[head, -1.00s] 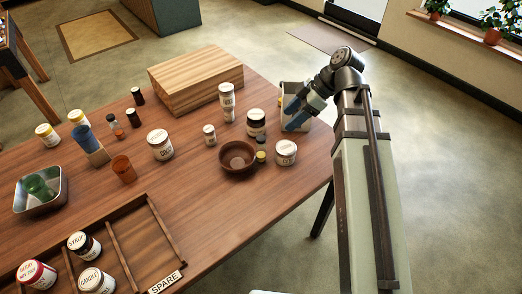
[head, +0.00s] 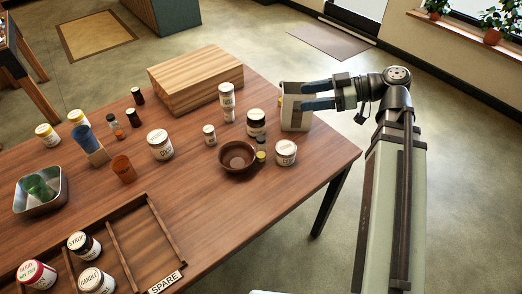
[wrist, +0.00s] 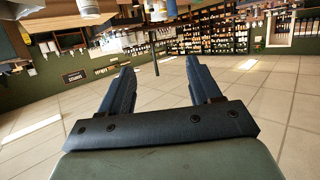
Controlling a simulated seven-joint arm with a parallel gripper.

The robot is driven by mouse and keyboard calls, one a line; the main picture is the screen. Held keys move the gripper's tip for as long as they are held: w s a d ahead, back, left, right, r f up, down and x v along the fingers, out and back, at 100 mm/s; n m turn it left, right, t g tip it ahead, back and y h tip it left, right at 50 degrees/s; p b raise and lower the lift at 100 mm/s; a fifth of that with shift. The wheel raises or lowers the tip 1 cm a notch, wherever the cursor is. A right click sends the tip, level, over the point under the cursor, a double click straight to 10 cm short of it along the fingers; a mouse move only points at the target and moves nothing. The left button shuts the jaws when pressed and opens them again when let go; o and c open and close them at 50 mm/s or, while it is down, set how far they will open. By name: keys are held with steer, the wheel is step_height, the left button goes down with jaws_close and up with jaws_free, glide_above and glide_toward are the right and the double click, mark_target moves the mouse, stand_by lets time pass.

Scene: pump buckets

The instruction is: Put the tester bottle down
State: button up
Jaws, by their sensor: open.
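My gripper (head: 304,96) is open, its two blue fingers level and pointing left, over or in front of the cream bin (head: 294,118) at the table's right end. In the wrist view its fingers (wrist: 159,66) are spread with nothing between them. No label I can read marks the tester bottle. The bin's inside is partly hidden by the fingers.
A wooden box (head: 196,82) stands behind. A divided tray (head: 117,247) with labelled jars is at the front left. The table's right corner is clear.

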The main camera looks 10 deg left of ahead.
glide_toward(261, 138)
steer(key=shift+f+x, duration=0.2)
steer(key=shift+x, duration=1.55)
steer(key=shift+f+x, duration=0.2)
steer(key=shift+x, duration=1.5)
steer(key=shift+f+x, duration=0.2)
steer(key=shift+x, duration=1.55)
steer(key=shift+w+d, duration=0.1)
steer(key=shift+d, duration=0.1)
steer(key=shift+c, duration=0.4)
jaws_close()
